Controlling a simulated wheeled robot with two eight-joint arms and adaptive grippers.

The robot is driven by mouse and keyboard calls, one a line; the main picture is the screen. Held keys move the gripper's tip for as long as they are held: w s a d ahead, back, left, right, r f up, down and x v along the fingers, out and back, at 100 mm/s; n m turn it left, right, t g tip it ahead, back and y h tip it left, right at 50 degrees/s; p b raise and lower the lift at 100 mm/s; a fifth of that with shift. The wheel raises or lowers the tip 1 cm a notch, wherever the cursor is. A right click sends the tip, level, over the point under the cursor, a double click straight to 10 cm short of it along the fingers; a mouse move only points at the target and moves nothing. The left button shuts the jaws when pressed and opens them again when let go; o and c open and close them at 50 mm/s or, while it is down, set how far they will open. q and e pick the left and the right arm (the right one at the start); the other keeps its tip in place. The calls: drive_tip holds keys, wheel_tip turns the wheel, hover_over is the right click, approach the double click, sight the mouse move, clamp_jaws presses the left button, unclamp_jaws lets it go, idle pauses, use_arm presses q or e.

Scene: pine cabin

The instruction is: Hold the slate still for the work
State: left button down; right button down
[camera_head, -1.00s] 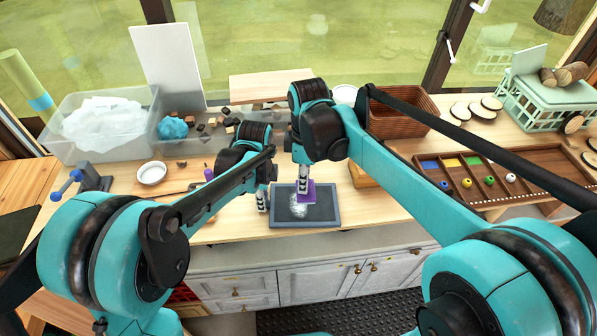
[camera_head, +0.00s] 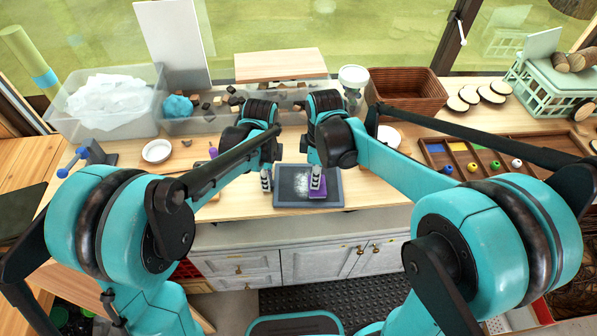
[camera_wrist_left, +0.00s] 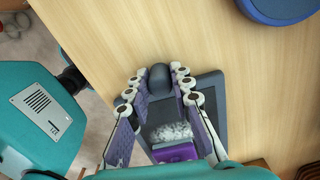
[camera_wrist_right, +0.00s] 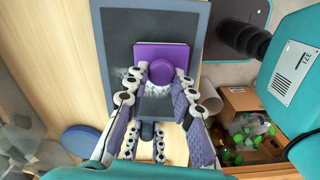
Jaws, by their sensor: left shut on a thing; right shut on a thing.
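The slate (camera_head: 284,196), a dark board with a grey-blue frame, lies flat on the wooden worktop (camera_head: 235,204). A powdery white smear (camera_head: 300,182) marks its middle. My left gripper (camera_head: 266,181) is at the slate's left edge, shut on a dark rounded knob (camera_wrist_left: 160,76) there. My right gripper (camera_head: 317,180) is over the right part of the slate, shut on the round knob of a purple square pad (camera_wrist_right: 152,55). The pad appears to rest flat on the slate and covers part of the smear. The slate also shows in the left wrist view (camera_wrist_left: 210,95).
A clear tub (camera_head: 62,118) and a white bowl (camera_head: 157,151) stand left. A wicker basket (camera_head: 408,90) and a compartment tray (camera_head: 470,165) stand right. A small purple item (camera_head: 213,152) is behind my left forearm. The worktop's front edge runs close before the slate.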

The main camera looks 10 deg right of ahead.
drive_tip(key=shift+w+d, duration=0.15)
drive_tip(key=shift+d, duration=0.2)
drive_tip(key=shift+w, duration=0.35)
drive_tip(key=shift+w+a, duration=0.35)
drive_tip(key=shift+w, duration=0.15)
drive_tip(key=shift+a, duration=1.2)
drive_tip(key=shift+w+d, duration=0.1)
drive_tip(key=shift+w, duration=0.7)
drive_tip(key=shift+w+d, duration=0.2)
drive_tip(key=shift+d, duration=0.05)
drive_tip(key=shift+s+d, duration=0.2)
drive_tip(key=shift+d, duration=1)
drive_tip(key=shift+d+r, duration=0.15)
wheel_tip(320, 180, up, 8)
